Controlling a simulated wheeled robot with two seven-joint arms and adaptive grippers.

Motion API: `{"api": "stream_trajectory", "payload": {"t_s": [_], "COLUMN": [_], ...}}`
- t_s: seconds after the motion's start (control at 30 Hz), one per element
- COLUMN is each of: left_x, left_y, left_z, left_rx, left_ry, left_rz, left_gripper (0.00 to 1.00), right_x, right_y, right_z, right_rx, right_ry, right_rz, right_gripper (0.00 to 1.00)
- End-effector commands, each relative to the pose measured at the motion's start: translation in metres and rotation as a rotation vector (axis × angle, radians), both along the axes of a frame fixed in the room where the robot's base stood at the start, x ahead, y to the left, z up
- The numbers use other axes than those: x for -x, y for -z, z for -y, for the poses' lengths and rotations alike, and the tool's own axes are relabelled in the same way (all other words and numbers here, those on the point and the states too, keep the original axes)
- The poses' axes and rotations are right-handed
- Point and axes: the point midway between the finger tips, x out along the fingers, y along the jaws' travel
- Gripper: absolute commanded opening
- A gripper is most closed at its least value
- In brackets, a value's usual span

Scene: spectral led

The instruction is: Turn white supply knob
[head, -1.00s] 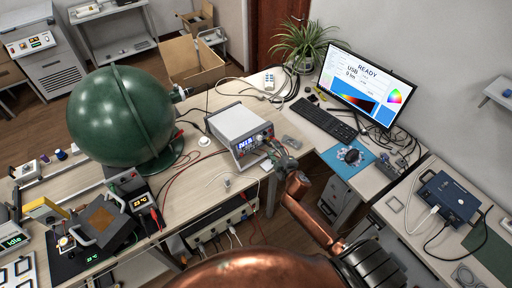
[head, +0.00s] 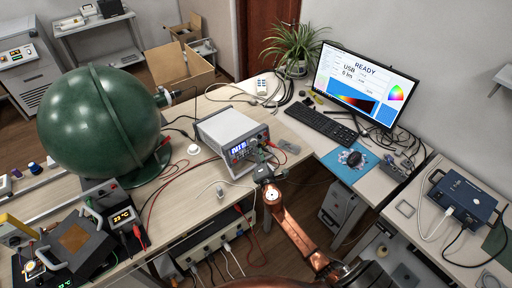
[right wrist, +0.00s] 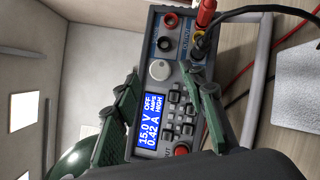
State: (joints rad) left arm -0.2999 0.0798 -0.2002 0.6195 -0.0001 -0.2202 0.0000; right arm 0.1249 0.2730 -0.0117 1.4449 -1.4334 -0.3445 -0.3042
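The supply (head: 226,128) is a white-topped box with a grey front and a lit blue display, on the bench in the middle of the head view. In the right wrist view its front panel (right wrist: 178,103) appears turned sideways. The white supply knob (right wrist: 159,69) is a round pale dial above the display and buttons there. My right gripper (head: 265,160) is in front of the panel. In the right wrist view its green fingers (right wrist: 160,78) are spread, one each side of the knob's line, with nothing between them. Contact with the knob cannot be told. My left gripper is out of view.
A red plug (right wrist: 206,12) and a black plug (right wrist: 198,46) with cables stick out beside the knob. A green sphere (head: 98,125) stands left of the supply. A keyboard (head: 321,121) and monitor (head: 364,85) stand to the right. Cables lie around the supply.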

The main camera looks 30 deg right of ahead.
Motion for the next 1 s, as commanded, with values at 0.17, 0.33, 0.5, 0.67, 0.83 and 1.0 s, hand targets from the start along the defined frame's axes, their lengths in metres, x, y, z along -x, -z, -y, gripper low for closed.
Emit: {"api": "stream_trajectory", "payload": {"t_s": [0.17, 0.33, 0.5, 0.67, 0.83, 1.0], "left_x": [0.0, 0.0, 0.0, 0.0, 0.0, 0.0], "left_y": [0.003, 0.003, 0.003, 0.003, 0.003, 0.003], "left_z": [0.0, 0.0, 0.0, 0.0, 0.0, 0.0], "left_rx": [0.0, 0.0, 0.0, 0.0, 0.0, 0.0], "left_ry": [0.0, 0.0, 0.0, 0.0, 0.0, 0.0], "left_rz": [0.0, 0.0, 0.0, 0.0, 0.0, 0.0], "left_gripper": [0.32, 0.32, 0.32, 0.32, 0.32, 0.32], "right_x": [-0.019, -0.025, -0.025, -0.024, -0.024, -0.024], "right_y": [0.001, 0.0, 0.0, 0.0, 0.0, 0.001], "right_z": [0.007, 0.008, 0.008, 0.008, 0.008, 0.008], "right_rx": [0.002, 0.0, 0.0, 0.0, 0.0, 0.0], "right_ry": [0.0, -0.001, -0.001, -0.001, -0.001, -0.001], "right_rz": [0.0, 0.0, 0.0, 0.0, 0.0, 0.0], "right_gripper": [0.39, 0.39, 0.39, 0.3, 0.18, 0.06]}}
